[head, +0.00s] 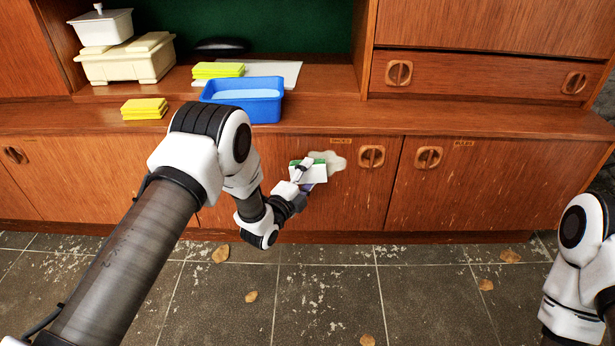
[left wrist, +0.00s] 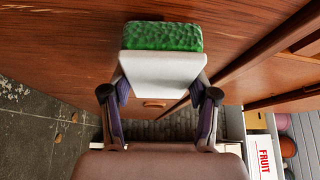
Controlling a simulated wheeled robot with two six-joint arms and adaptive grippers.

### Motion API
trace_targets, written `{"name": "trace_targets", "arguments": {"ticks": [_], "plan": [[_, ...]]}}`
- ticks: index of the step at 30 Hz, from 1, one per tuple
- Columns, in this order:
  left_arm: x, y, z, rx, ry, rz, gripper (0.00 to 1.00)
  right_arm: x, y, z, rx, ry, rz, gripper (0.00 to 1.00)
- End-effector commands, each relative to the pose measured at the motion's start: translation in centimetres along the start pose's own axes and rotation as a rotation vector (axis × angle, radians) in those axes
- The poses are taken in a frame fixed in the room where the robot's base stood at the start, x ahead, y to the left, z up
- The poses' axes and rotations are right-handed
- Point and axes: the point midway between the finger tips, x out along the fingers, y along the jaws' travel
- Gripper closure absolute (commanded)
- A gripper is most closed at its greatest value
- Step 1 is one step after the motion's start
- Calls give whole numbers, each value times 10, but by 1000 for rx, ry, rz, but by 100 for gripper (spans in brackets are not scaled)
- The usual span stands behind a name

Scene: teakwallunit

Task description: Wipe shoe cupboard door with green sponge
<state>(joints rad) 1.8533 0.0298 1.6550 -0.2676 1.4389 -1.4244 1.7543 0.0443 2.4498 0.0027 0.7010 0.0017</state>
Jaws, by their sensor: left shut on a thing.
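The green sponge (head: 318,156) has a thick white backing and is held at the front of the shoe cupboard door (head: 270,205). In the left wrist view the sponge's green face (left wrist: 160,36) lies up against or very close to brown wood; contact is not certain. My left gripper (head: 304,181) is shut on the white backing, with a finger on each side in the left wrist view (left wrist: 160,88). A pale, whitish smear (head: 333,160) is on the door beside the sponge, left of the round handle (head: 371,156), partly hidden by it. My right gripper is out of view.
A blue basin (head: 262,108) of pale liquid stands on the ledge above the door. Yellow sponges (head: 144,108) (head: 218,70) and cream lidded pots (head: 125,63) are left of it. Dry leaves (head: 221,253) lie on the tiled floor. A FRUIT box (left wrist: 266,158) shows in the wrist view.

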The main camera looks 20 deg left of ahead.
Motion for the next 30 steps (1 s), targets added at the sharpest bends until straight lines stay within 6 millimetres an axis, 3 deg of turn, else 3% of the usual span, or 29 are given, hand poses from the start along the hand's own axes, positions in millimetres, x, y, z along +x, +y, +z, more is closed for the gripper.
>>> {"name": "trace_targets", "arguments": {"ticks": [19,30], "plan": [[10,0,5,0,1,-1,69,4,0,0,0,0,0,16],[23,3,-21,0,1,0,69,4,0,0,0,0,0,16]]}}
